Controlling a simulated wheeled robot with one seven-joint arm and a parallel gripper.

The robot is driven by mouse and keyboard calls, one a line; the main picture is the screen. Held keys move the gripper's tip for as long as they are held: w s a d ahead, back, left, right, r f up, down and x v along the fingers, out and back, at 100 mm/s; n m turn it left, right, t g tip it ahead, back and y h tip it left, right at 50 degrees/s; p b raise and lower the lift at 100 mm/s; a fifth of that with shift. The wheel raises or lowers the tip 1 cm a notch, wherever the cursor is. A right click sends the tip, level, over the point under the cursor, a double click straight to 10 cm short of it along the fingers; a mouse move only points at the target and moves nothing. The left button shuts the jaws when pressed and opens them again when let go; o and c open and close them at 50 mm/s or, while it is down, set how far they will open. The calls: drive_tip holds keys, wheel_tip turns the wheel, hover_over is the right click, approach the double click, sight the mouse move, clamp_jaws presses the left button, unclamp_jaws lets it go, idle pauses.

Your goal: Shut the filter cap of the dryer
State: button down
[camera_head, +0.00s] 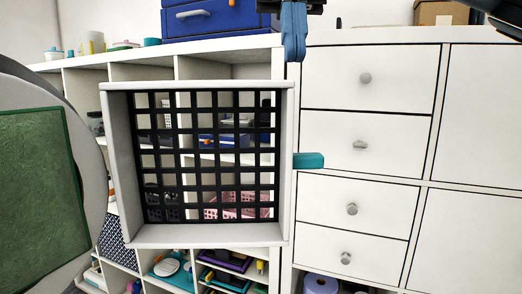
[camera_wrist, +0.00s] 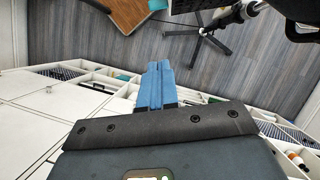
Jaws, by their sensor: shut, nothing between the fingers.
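The dryer (camera_head: 95,130) is at the left edge of the head view, with a rounded grey rim around a green filter pad (camera_head: 40,185). What I take for its filter cap (camera_head: 118,165) is a square grey frame with a black grid. It stands open to the right of the pad, with a teal tab (camera_head: 308,160) on its right side. My gripper (camera_head: 295,56) points down above the cap's upper right corner in the picture, above the tab. Its blue fingers are shut and empty, also in the wrist view (camera_wrist: 158,66). I cannot tell whether they touch the frame.
A white shelf unit (camera_head: 140,70) with several small items stands behind the cap. White drawers (camera_head: 365,78) are to the right, and a blue box (camera_head: 215,20) is on top. In the wrist view, the wood floor (camera_wrist: 90,40) lies beyond the fingers, with dark stand legs (camera_wrist: 200,35).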

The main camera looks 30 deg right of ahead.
drive_tip(key=s+a+f+b, duration=0.1)
drive_tip(key=s+a+f, duration=0.3)
drive_tip(key=f, duration=0.5)
drive_tip(key=shift+s+f, duration=0.15)
drive_tip(key=shift+s, duration=1.15)
